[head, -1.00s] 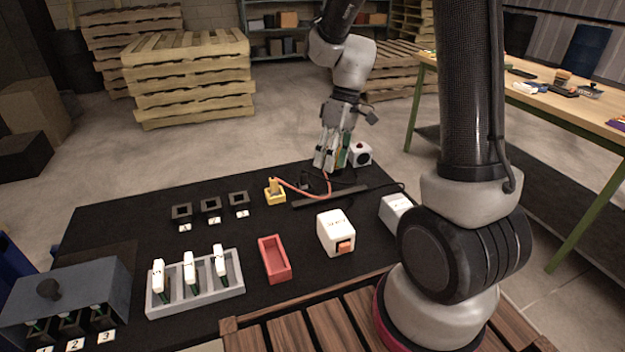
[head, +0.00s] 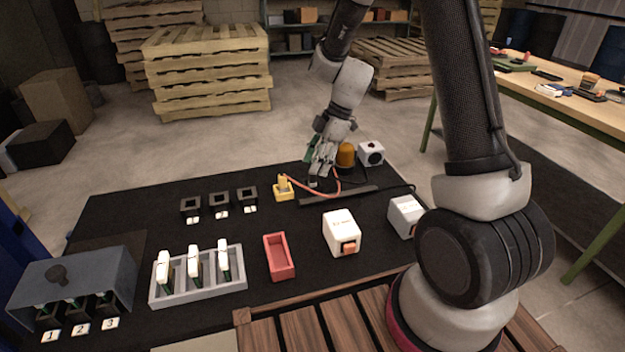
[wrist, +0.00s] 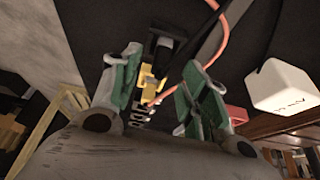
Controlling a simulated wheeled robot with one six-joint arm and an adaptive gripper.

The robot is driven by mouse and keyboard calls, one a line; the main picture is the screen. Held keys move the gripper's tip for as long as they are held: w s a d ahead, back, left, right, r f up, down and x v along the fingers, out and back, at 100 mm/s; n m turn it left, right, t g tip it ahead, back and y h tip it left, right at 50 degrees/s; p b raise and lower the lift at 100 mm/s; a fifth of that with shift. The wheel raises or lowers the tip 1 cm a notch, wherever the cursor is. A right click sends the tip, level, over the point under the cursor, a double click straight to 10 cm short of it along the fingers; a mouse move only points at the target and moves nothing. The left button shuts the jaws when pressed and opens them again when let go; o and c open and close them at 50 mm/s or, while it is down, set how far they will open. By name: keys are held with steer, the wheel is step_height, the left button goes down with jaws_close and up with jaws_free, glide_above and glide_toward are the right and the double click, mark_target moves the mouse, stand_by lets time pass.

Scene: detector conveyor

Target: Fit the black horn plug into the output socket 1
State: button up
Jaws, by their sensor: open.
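My gripper (head: 320,170) hangs fingers-down over the back of the black mat, open. In the wrist view, its green-padded fingers (wrist: 160,78) stand apart with a black plug-like piece (wrist: 163,48) between and beyond them. I take this for the black horn plug; in the head view it shows partly, low beside the fingertips (head: 313,183). The horn, a white box with a black round front (head: 371,153), stands right of the gripper. Three black square sockets (head: 219,204) stand in a row to the left, apparently empty. Their small labels are unreadable, so I cannot tell which is output socket 1.
A yellow plug (head: 284,188) with an orange-red cable lies left of the gripper. An amber beacon (head: 345,154) stands close behind it. A dark bar (head: 340,195), white box (head: 341,232), red tray (head: 279,257) and grey rack (head: 200,290) are nearer. Mat between sockets and rack is clear.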

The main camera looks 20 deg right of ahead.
mark_target(312, 179)
steer(key=x, duration=0.3)
steer(key=shift+a+f, duration=0.2)
steer(key=shift+f, duration=0.05)
jaws_close()
